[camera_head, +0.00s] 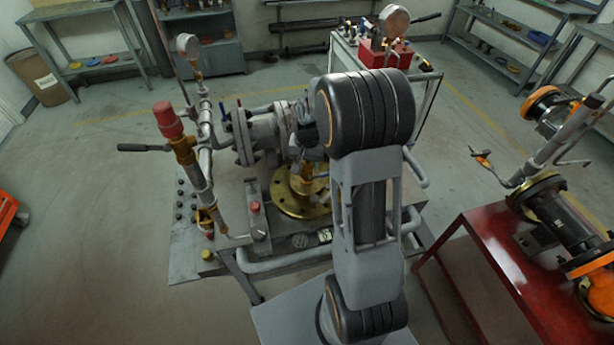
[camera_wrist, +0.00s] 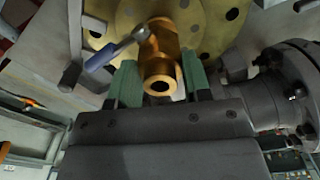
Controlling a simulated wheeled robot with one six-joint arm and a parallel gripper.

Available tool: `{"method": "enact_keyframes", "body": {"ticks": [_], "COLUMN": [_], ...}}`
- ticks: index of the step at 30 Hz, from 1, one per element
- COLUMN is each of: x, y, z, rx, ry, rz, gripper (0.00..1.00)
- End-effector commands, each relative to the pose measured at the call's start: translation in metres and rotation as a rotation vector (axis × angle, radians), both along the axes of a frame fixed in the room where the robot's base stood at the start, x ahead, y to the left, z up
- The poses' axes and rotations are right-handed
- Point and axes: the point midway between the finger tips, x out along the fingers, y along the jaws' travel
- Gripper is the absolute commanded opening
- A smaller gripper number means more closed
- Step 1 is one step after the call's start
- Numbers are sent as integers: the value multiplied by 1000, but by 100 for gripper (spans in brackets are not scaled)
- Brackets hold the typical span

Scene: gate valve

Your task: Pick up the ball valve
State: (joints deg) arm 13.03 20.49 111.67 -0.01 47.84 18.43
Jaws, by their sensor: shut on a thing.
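The ball valve (camera_wrist: 160,62) is a small brass fitting with an open round port facing the wrist camera. Its lever (camera_wrist: 112,52) has a blue grip and points left. My gripper (camera_wrist: 158,80) has green finger pads, one on each side of the brass body, and is shut on it. In the head view the ball valve (camera_head: 312,182) shows as a small brass piece just above the gold flange (camera_head: 291,204), partly hidden by my arm. I cannot tell whether the valve touches the flange. My gripper's fingers are hidden in the head view.
Grey flanged piping (camera_head: 262,135) stands close to the left of my arm on the workbench. A pipe with a red cap (camera_head: 168,120) and a gauge (camera_head: 187,45) rise further left. A red table (camera_head: 480,262) with piping stands right. Open floor lies left.

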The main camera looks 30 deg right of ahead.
Motion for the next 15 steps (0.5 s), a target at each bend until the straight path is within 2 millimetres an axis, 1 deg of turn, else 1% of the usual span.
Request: {"method": "enact_keyframes", "body": {"ticks": [11,15], "x": [1,1], "y": [0,0], "z": [1,7], "rx": [0,-1], "ry": [-2,-3], "rz": [0,0], "gripper": [0,0]}}
